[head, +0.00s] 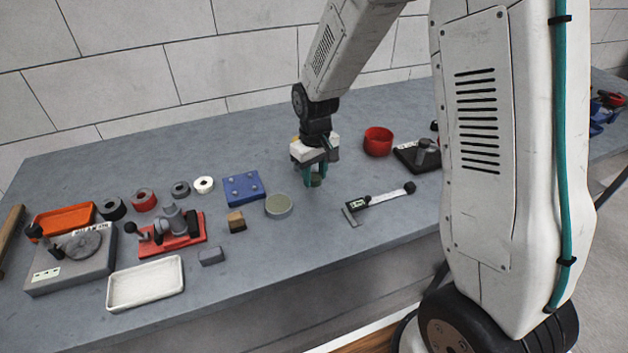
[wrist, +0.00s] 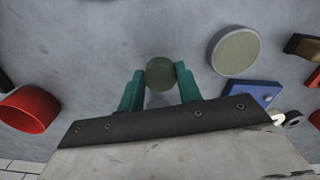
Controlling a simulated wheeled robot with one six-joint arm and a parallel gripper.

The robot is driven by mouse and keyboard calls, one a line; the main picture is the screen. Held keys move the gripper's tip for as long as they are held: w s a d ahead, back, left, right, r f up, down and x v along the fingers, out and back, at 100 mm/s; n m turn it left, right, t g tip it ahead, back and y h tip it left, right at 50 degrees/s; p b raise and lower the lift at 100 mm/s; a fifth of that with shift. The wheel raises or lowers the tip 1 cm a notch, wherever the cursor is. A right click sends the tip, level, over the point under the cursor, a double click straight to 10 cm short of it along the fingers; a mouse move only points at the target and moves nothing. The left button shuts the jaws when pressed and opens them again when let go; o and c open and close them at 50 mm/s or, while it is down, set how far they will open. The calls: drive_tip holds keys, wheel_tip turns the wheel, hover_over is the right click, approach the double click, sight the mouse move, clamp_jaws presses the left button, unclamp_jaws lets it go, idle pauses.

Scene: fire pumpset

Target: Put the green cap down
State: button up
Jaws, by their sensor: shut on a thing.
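The green cap (wrist: 160,73) is a small dark green disc between the fingertips in the wrist view. My gripper (wrist: 159,88) has teal fingers and is shut on the cap. In the head view my gripper (head: 316,176) is low over the middle of the grey bench, with the green cap (head: 316,181) just showing at the fingertips. I cannot tell whether the cap touches the bench top.
A round grey-green disc (head: 279,205) and a blue block (head: 244,188) lie left of my gripper. A red cup (head: 378,141) stands behind right, and a caliper-like tool (head: 375,203) lies front right. Bare bench (head: 325,225) shows in front of my gripper.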

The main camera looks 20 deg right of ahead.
sight(315, 174)
drive_tip(key=shift+w+d, duration=0.25)
drive_tip(key=shift+w, duration=0.3)
drive_tip(key=shift+f, duration=1.8)
drive_tip(key=shift+f, duration=0.15)
drive_tip(key=o, duration=1.1)
